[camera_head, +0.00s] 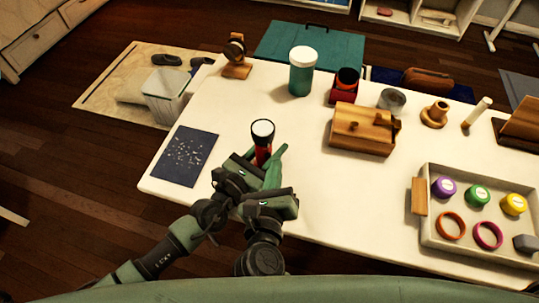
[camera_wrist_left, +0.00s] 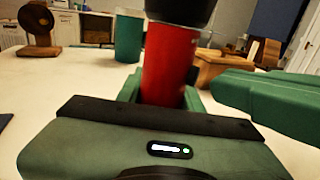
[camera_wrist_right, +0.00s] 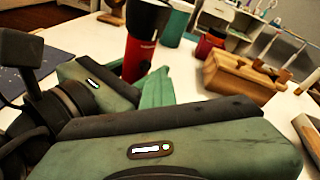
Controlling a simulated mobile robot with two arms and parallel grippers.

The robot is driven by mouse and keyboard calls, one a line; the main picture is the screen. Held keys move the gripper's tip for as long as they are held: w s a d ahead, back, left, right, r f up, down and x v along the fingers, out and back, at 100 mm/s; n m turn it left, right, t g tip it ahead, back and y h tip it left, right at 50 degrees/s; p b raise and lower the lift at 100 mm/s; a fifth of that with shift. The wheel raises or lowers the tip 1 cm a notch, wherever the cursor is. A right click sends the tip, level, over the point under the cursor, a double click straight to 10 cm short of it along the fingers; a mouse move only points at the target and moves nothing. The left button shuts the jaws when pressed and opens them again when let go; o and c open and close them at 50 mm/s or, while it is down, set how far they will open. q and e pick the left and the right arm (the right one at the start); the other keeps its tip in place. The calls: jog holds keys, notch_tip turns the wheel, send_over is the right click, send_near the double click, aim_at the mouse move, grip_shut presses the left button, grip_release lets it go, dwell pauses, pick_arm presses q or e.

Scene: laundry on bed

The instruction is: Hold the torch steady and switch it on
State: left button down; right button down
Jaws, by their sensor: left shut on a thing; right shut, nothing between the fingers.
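The torch (camera_head: 262,155) has a red body and a black head with a pale round lens facing up. It stands upright near the front left of the white table. My left gripper (camera_head: 257,168) is shut on its red body, which also shows between the green fingers in the left wrist view (camera_wrist_left: 170,62). My right gripper (camera_head: 276,164) is shut and empty, its fingertips close beside the torch on the right. In the right wrist view its fingers (camera_wrist_right: 156,90) point towards the torch (camera_wrist_right: 138,58). I cannot tell whether they touch it.
A dark blue speckled mat (camera_head: 187,156) lies to the left. A teal jar with a white lid (camera_head: 302,72) and a wooden box (camera_head: 361,130) stand behind. A tray (camera_head: 430,235) with coloured lidded pots and rings sits at the right. The table between torch and tray is clear.

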jog(key=shift+w+a, duration=0.5)
jog(key=shift+a, duration=0.05)
dwell(1.2)
jog(key=shift+f, duration=0.1)
jog(key=shift+s+d+f, duration=0.1)
jog(key=shift+s+d, duration=0.1)
jog(key=shift+s, duration=0.8)
jog(key=shift+s+d+f, duration=0.1)
jog(key=shift+s+d, duration=0.2)
jog(key=shift+s, duration=0.15)
jog(key=shift+s+d+r, duration=0.1)
jog(key=shift+s+d, duration=0.45)
jog(key=shift+s, duration=0.3)
jog(key=shift+s+d+r, duration=0.1)
jog(key=shift+s+d, duration=0.4)
jog(key=shift+s, duration=0.35)
dwell(0.4)
